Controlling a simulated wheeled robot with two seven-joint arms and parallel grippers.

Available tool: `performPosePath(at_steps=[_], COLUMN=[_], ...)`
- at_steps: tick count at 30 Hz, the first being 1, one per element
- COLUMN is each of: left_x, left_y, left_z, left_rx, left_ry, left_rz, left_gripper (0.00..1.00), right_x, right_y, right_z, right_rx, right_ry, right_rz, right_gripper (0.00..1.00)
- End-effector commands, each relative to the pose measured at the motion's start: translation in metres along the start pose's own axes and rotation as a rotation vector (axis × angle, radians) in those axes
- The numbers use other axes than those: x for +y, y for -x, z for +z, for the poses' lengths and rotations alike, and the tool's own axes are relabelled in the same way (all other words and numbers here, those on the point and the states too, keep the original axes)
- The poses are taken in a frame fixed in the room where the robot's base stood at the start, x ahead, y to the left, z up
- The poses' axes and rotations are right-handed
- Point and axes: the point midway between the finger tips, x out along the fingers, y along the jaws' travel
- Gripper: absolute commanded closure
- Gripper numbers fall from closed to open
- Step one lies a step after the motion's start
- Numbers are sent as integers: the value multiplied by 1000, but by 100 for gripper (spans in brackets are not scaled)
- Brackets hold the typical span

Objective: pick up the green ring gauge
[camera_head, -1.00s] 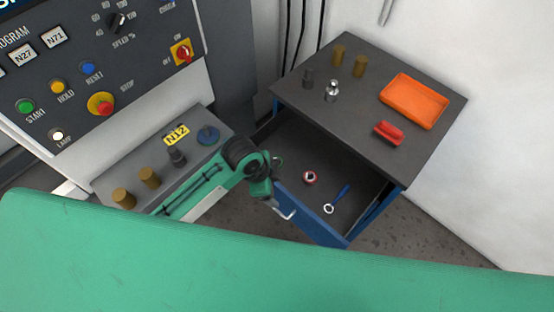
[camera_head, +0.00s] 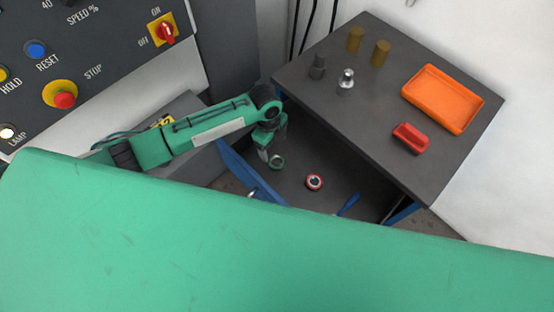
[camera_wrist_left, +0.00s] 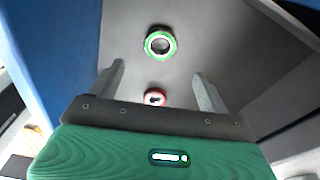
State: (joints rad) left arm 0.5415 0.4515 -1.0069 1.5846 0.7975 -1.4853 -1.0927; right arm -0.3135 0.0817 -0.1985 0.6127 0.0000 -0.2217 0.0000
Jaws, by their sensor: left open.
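The green ring gauge (camera_head: 277,162) lies on the floor of the open drawer, just beside my left gripper (camera_head: 266,154) in the head view. In the left wrist view the green ring gauge (camera_wrist_left: 160,43) is a green-rimmed ring with a dark centre, beyond the fingertips and roughly centred between them. My left gripper (camera_wrist_left: 158,72) is open, its two fingers wide apart with nothing held. The gripper partly hides the far part of the drawer in the head view. My right gripper is not in view.
The blue drawer front (camera_head: 243,172) stands close to my left gripper. The cabinet top (camera_head: 360,110) overhangs, bearing an orange tray (camera_head: 442,98), a red item (camera_head: 410,138) and several small cylinders.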

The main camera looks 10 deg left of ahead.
Motion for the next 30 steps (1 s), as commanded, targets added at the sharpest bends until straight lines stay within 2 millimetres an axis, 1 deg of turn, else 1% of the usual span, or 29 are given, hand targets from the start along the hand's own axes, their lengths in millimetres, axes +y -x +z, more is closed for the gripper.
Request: performPosePath(at_steps=[2, 5, 7, 10, 12, 14, 20, 21, 24, 27, 30], left_x=[1, 0, 0, 0, 0, 0, 2, 1, 1, 1, 1], left_y=[-15, -31, -38, -43, -46, -50, -74, -80, -90, -95, -96], left_z=[0, -1, 0, 0, 0, 0, 0, 1, 1, 1, 1], left_rx=[-1, 0, -1, -2, -1, 0, -1, -1, -2, -1, -1], left_ry=[1, 1, 1, 0, 0, 1, 1, 2, 0, 0, 0], left_rz=[3, 2, 1, 0, 0, 0, 2, 2, 1, -1, -1], left_gripper=[21, 21, 21, 21, 21, 21, 21, 21, 21, 21, 21], right_x=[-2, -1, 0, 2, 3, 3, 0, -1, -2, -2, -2], right_y=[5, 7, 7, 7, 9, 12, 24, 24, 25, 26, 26], right_z=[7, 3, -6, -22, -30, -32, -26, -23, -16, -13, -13], right_rx=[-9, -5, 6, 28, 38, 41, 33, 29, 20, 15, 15], right_ry=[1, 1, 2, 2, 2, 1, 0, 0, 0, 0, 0], right_rz=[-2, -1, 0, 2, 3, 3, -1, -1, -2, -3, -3], right_gripper=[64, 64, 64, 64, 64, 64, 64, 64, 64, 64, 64])
